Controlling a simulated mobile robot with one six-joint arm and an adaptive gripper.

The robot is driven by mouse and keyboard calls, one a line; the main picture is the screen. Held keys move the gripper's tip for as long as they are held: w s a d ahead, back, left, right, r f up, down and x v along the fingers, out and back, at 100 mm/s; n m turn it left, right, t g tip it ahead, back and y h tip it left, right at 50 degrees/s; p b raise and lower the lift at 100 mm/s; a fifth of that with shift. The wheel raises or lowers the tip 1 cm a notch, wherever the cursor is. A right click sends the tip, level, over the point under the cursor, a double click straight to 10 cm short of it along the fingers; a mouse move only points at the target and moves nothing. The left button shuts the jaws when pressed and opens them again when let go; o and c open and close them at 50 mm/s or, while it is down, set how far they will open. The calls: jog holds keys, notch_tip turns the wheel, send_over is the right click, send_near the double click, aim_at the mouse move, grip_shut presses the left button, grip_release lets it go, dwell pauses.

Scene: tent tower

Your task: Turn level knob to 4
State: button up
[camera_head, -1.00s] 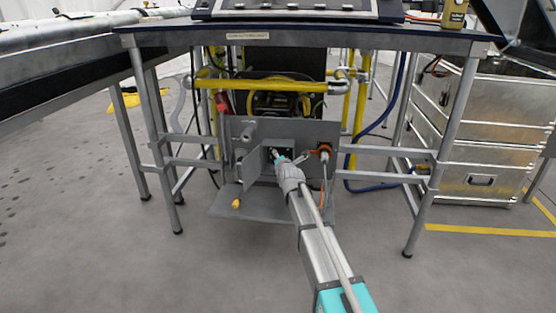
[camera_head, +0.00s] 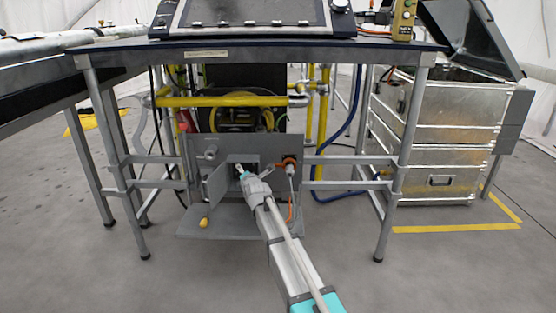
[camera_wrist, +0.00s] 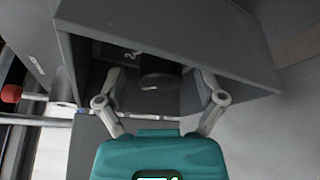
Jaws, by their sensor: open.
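A dark round knob (camera_wrist: 160,76) with a small pale mark sits inside a grey open-fronted box (camera_wrist: 165,28) in the wrist view. Its level numbers cannot be read. My gripper (camera_wrist: 158,82) is open, with one finger on each side of the knob; I cannot tell whether either touches it. In the head view my gripper (camera_head: 242,170) reaches the recess in the grey panel (camera_head: 265,146) under the table. The knob is hidden or too small to tell there.
A hinged grey flap (camera_head: 217,184) stands open left of my gripper. An orange fitting (camera_head: 289,162) with a hanging cable is on the right. A yellow piece (camera_head: 204,222) lies on the lower plate (camera_head: 228,230). Table legs (camera_head: 395,175) flank the panel.

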jog(key=n+h+p, duration=0.1)
jog(key=n, duration=0.1)
jog(key=n+g+h+p, duration=0.1)
jog(key=n+p, duration=0.1)
jog(key=n, duration=0.1)
jog(key=shift+a+h, duration=0.1)
jog(key=shift+h, duration=0.3)
jog(key=n+h, duration=0.2)
jog(key=n, duration=0.1)
jog(key=shift+g+p, duration=0.3)
jog(key=shift+n+h, duration=0.7)
jog(key=shift+n, duration=0.2)
jog(key=d+p+v, duration=0.1)
jog(key=p+v, duration=0.4)
jog(key=v, duration=0.8)
jog(key=s+d+r+m+g+h+p, duration=0.1)
jog(key=s+d+r+m+p, duration=0.3)
jog(key=p, duration=0.5)
jog(key=s+d+r+m+g+h+p, duration=0.1)
jog(key=s+d+r+m+g+p, duration=0.3)
jog(key=d+r+m+p, duration=0.5)
jog(key=shift+d+m+p, duration=0.45)
jog(key=shift+d+m, duration=0.65)
jog(key=shift+d, duration=0.15)
jog(key=shift+f, duration=0.1)
